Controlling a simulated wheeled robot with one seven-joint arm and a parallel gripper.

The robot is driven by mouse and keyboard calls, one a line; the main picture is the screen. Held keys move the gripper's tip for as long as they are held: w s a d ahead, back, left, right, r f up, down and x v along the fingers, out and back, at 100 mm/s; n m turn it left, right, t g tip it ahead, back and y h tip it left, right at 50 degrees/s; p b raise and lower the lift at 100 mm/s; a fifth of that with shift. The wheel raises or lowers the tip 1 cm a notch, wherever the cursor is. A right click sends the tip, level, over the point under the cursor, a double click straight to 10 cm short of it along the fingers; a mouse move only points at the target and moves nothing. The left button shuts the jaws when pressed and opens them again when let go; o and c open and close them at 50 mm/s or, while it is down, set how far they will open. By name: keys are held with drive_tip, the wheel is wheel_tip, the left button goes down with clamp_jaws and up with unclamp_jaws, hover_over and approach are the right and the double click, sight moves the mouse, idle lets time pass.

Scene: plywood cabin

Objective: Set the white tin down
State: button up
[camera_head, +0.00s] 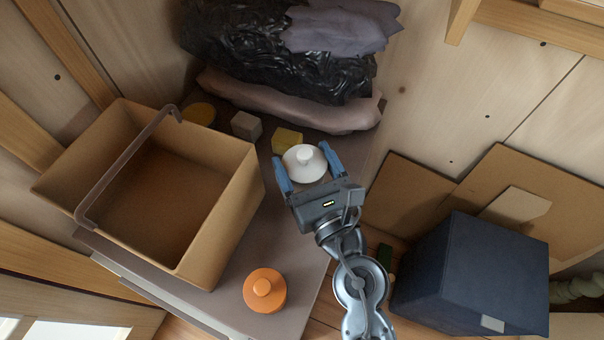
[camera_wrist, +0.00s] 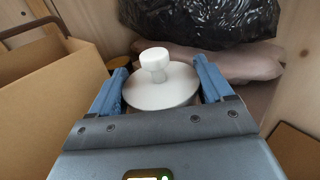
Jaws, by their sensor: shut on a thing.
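The white tin (camera_head: 304,164) is round with a knob on its lid. My gripper (camera_head: 306,166) is shut on it, with one blue finger on each side. In the wrist view the white tin (camera_wrist: 160,84) sits upright between the fingers of my gripper (camera_wrist: 160,90). The grey table (camera_head: 232,296) lies below it. I cannot tell whether the tin's base touches the table, as its underside is hidden.
An open cardboard box (camera_head: 222,222) with a brown handle stands on the left. An orange tin (camera_head: 265,290) is at the front. A yellow block (camera_head: 287,138) and grey block (camera_head: 246,125) sit behind, before black bags (camera_head: 270,60). A dark blue box (camera_head: 470,275) stands right of the table.

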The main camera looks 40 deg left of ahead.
sight(302, 175)
drive_tip(key=shift+a+f, duration=0.15)
drive_tip(key=shift+a, duration=0.1)
drive_tip(key=shift+f+b, duration=1.35)
drive_tip(key=shift+f, duration=0.6)
drive_tip(key=shift+f, duration=0.2)
drive_tip(key=o, duration=1.1)
drive_tip(key=shift+r, duration=0.25)
drive_tip(key=b+v, duration=0.1)
drive_tip(key=v, duration=1.1)
drive_tip(key=shift+f+b, duration=0.1)
drive_tip(key=shift+b, duration=0.25)
